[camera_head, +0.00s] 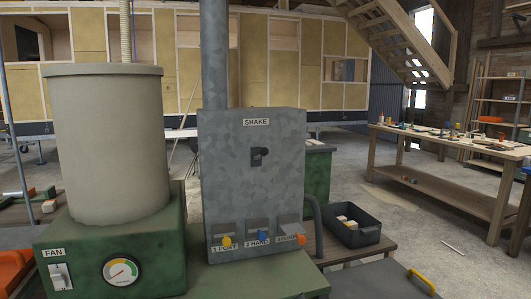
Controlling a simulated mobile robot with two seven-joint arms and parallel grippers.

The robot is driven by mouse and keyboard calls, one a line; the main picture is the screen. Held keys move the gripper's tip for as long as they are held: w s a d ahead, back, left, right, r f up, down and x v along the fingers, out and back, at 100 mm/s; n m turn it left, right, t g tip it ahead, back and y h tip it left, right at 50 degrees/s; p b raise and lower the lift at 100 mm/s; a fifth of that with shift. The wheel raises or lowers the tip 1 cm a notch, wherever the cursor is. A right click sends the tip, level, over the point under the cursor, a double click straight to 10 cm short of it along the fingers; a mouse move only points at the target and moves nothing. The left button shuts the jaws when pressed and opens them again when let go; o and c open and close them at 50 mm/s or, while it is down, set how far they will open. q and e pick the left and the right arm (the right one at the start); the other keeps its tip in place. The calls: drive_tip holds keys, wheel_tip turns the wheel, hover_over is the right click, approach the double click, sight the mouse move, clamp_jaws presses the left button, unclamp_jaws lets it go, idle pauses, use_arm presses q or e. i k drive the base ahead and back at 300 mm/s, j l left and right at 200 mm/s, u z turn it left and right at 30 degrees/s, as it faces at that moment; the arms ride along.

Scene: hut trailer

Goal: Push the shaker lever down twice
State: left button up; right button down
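A grey galvanised metal box (254,190) stands upright in the middle of the camera_head view. A label reading SHAKE (256,122) is near its top. Below the label a short dark lever or bracket (259,156) sticks out of the front face. I cannot tell clearly how it is angled. Neither of my grippers shows in this view, and nothing touches the lever.
A beige drum (110,145) on a green base (150,262) with a FAN switch (59,275) and a gauge (120,271) stands left. Coloured knobs (262,238) line the box's lower edge. A black crate (352,228) and a workbench (455,150) are right. Open floor lies between.

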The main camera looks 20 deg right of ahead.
sight(264, 151)
drive_tip(key=i+l+u, duration=0.35)
drive_tip(key=l+u, duration=0.15)
drive_tip(key=i+l+u, duration=0.2)
drive_tip(key=l, duration=0.25)
drive_tip(key=l+u, duration=0.25)
drive_tip(key=l, duration=0.15)
drive_tip(key=i, duration=0.1)
